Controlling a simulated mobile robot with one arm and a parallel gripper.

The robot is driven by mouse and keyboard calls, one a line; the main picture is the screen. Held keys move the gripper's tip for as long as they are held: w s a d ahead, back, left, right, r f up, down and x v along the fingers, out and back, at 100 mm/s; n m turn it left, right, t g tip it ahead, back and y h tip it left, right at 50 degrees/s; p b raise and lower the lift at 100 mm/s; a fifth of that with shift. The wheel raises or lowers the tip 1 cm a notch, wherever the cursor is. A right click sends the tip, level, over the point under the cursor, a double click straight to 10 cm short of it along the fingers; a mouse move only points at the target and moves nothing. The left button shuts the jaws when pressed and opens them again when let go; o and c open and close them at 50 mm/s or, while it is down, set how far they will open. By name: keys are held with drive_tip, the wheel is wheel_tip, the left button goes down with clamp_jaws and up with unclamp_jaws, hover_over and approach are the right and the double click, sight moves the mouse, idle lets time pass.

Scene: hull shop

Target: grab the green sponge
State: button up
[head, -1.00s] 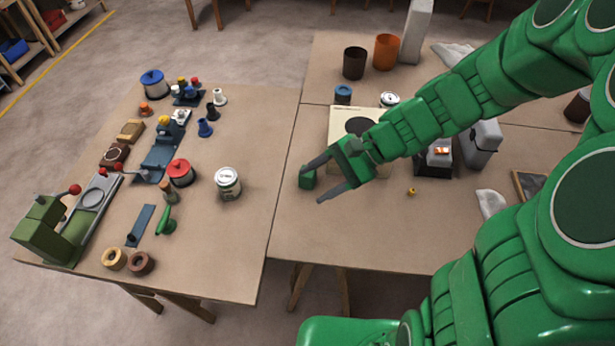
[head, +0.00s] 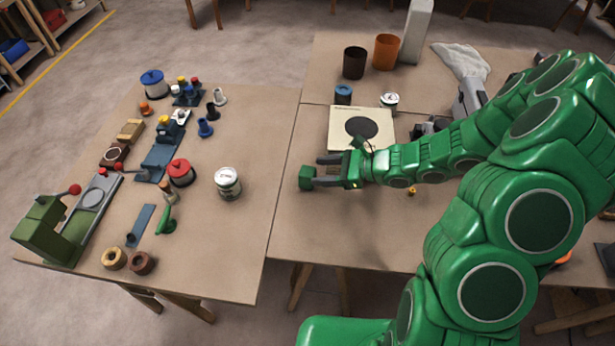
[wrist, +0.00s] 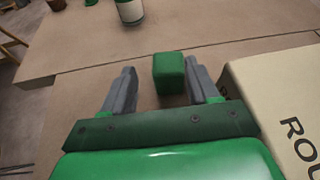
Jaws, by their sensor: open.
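The green sponge (head: 306,177) is a small green block on the right-hand table, near that table's left edge. In the wrist view the sponge (wrist: 168,73) lies between the tips of my two grey fingers, closer to the right finger, with a wider gap to the left one. My gripper (head: 318,172) is open and low at the sponge, reaching in from the right. In the wrist view my gripper (wrist: 160,85) holds nothing. Whether the right finger touches the sponge I cannot tell.
A pale box or board with a dark disc (head: 361,127) lies close beside my gripper; its lettered face (wrist: 285,95) fills the right of the wrist view. A labelled can (head: 228,184) stands on the left table across the gap. A small yellow piece (head: 411,191) lies under my arm.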

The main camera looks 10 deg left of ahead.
sight(302, 175)
drive_tip(key=shift+w+d+f+m+t, duration=0.15)
drive_tip(key=shift+w+d+f+m, duration=0.15)
drive_tip(key=shift+f, duration=0.3)
drive_tip(key=shift+w+d+f+m+t, duration=0.15)
drive_tip(key=shift+f+m, duration=0.25)
drive_tip(key=shift+f, duration=0.2)
drive_tip(key=shift+w+a+f, duration=0.1)
drive_tip(key=shift+a+f, duration=0.05)
drive_tip(key=shift+f, duration=0.05)
drive_tip(key=shift+x, duration=3.8)
drive_tip(key=c, duration=0.7)
drive_tip(key=shift+r, duration=0.15)
